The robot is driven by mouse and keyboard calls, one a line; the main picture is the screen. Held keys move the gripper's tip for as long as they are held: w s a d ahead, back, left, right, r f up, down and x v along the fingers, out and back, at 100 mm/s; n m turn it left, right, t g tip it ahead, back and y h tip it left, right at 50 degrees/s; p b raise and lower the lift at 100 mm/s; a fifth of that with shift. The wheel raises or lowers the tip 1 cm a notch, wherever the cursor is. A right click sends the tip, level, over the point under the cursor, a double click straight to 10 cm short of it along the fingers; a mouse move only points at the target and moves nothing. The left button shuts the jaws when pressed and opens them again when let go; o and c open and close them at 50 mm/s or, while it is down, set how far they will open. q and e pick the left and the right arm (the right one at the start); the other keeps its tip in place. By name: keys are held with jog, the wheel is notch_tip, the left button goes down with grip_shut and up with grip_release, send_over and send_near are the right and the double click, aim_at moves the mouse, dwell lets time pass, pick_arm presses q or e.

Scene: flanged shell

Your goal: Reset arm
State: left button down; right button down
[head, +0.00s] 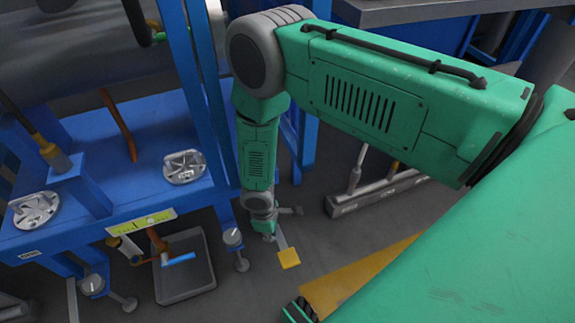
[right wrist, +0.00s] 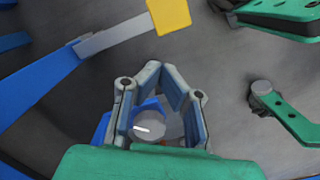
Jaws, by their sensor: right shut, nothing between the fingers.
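My right arm hangs down in front of the blue frame in the head view, with its gripper (head: 268,232) low beside the frame, above the floor. In the right wrist view the gripper (right wrist: 163,72) has its two fingers drawn together at the tips, with nothing between them. A grey round part with blue beside it (right wrist: 150,125) shows behind the fingers; I cannot tell whether they touch it. My left gripper is in neither view.
A blue stand (head: 150,130) carries a large grey rounded shell (head: 100,50). A grey bar with a yellow end (head: 289,258) sticks out close to my right gripper. A grey tray (head: 185,275) lies on the floor. Bare floor (head: 225,290) shows between them.

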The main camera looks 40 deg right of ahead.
jog(key=shift+a+r, duration=0.1)
jog(key=shift+r, duration=0.75)
jog(key=s+d+r+m, duration=0.2)
jog(key=s+r+m, duration=0.1)
jog(key=s, duration=0.4)
jog(key=s+d+r+m+t, duration=0.1)
jog(key=s+d+r+m, duration=0.15)
jog(key=s, duration=0.35)
jog(key=s+d+r+m, duration=0.3)
jog(key=s+r, duration=0.1)
jog(key=s, duration=0.3)
notch_tip(320, 180, up, 18)
jog(key=p, duration=1.8)
jog(key=shift+w+a+y, duration=0.15)
jog(key=shift+y, duration=0.25)
